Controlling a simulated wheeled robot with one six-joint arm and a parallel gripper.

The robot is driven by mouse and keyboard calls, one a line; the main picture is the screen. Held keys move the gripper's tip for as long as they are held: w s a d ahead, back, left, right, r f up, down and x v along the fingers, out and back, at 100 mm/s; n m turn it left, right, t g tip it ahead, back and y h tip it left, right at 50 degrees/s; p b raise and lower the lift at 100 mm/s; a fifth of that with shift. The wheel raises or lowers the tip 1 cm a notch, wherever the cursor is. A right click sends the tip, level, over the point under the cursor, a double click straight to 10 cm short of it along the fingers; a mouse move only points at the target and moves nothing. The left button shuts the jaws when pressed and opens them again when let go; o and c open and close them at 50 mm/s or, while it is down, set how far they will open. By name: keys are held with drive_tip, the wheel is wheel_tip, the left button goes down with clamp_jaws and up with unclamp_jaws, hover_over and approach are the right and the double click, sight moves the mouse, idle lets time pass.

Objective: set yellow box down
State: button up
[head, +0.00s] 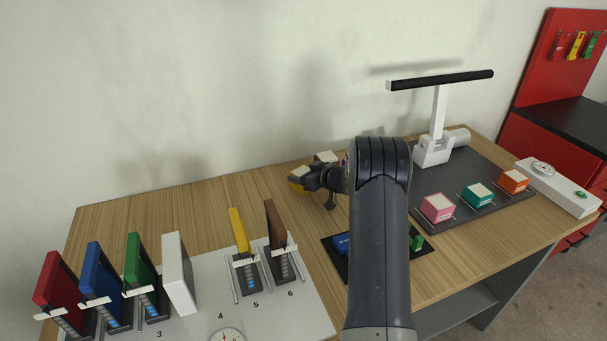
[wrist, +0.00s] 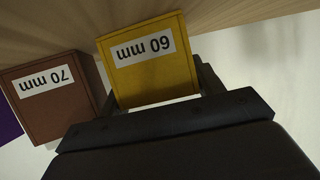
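The yellow box (wrist: 150,75) carries a white "60 mm" label and sits between my gripper's two fingers in the wrist view. My gripper (wrist: 154,84) appears closed on its sides. In the head view my gripper (head: 310,178) is over the back of the wooden table, with a bit of the yellow box (head: 296,184) showing at its left. Whether the box touches the table cannot be told. A brown box (wrist: 52,95) labelled "70 mm" stands close to the left of the yellow box in the wrist view.
A purple thing (wrist: 8,125) shows at the wrist view's left edge. Colored plates (head: 140,262) stand in a row on a white board (head: 205,300) at front left. The table's back left is clear.

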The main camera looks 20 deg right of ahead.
sight(304, 172)
drive_tip(key=shift+o, duration=0.4)
drive_tip(key=shift+r, duration=0.15)
drive_tip(key=v, duration=1.2)
drive_tip(key=shift+b, duration=0.35)
drive_tip(key=x, duration=1.2)
drive_tip(key=shift+w+a+f+p, duration=0.1)
drive_tip(key=shift+f+p, duration=0.15)
drive_tip(key=shift+p, duration=0.1)
drive_tip(key=shift+r, duration=2.1)
drive_tip(key=shift+f, duration=0.1)
